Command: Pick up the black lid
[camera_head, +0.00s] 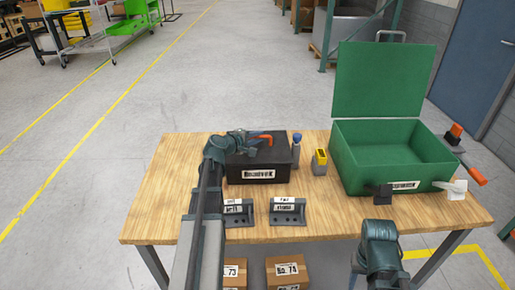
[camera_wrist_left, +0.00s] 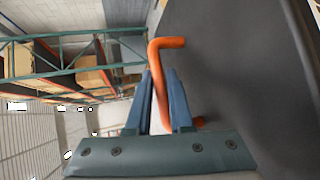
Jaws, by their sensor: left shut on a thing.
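The black lid (camera_head: 279,147) is on top of a black box (camera_head: 284,174) with a white label, at the middle of the wooden table. I cannot tell whether there is a gap between lid and box. An orange handle (camera_head: 266,138) stands on the lid. My left gripper (camera_head: 256,140) reaches over the box from the left and is shut on this handle. In the left wrist view the orange handle (camera_wrist_left: 165,85) lies between the two blue fingers, and the lid's dark surface (camera_wrist_left: 230,70) fills the right side. My right arm shows at the lower right; its gripper is not visible.
An open green case (camera_head: 360,158) stands on the table's right. A yellow-and-grey item (camera_head: 320,162) and a blue-topped item (camera_head: 297,145) stand between case and box. Two labelled grey brackets (camera_head: 288,211) (camera_head: 238,212) lie in front. The front right tabletop (camera_head: 335,222) is clear.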

